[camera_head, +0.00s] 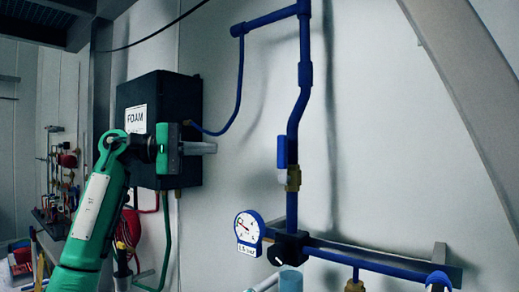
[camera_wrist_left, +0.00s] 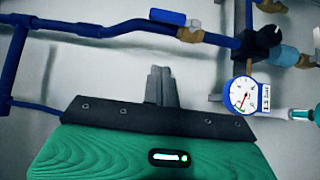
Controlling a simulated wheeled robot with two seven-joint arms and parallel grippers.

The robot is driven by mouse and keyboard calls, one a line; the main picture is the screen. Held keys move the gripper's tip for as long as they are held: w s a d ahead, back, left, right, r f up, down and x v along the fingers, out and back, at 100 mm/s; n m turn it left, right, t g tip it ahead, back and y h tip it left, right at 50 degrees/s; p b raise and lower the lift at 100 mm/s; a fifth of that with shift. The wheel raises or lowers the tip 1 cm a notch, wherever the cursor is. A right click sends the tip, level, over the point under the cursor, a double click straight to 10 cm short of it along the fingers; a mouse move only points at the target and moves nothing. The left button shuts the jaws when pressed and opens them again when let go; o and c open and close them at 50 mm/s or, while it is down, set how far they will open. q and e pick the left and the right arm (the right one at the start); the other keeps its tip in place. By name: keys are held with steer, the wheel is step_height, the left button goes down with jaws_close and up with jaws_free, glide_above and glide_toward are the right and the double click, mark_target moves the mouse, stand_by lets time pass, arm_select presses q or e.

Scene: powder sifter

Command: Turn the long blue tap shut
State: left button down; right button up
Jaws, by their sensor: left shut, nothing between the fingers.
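The long blue tap (camera_head: 282,152) has a blue lever above a brass valve body (camera_head: 293,178) on the upright blue pipe. Its lever lies along the pipe. In the left wrist view the lever (camera_wrist_left: 168,17) and its brass body (camera_wrist_left: 190,35) show near the top, beyond the fingers. My left gripper (camera_head: 213,148) points right, in front of the black FOAM box, apart from the tap and to its left. Its fingers are shut and empty, as the left wrist view (camera_wrist_left: 160,70) also shows. My right gripper is not in view.
A round gauge (camera_head: 249,228) with a blue rim sits below the tap, beside a black fitting (camera_head: 290,247). The black FOAM box (camera_head: 160,105) hangs on the wall at left. Blue pipes run up and right. The wall between my left gripper and the tap looks clear.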

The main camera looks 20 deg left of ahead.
mark_target(282, 160)
arm_select(q)
steer(key=s+d+p+x, duration=0.1)
steer(key=p+x, duration=0.5)
steer(key=x, duration=0.6)
steer(key=shift+s+d, duration=0.4)
steer(key=shift+s, duration=0.15)
steer(key=shift+f, duration=0.1)
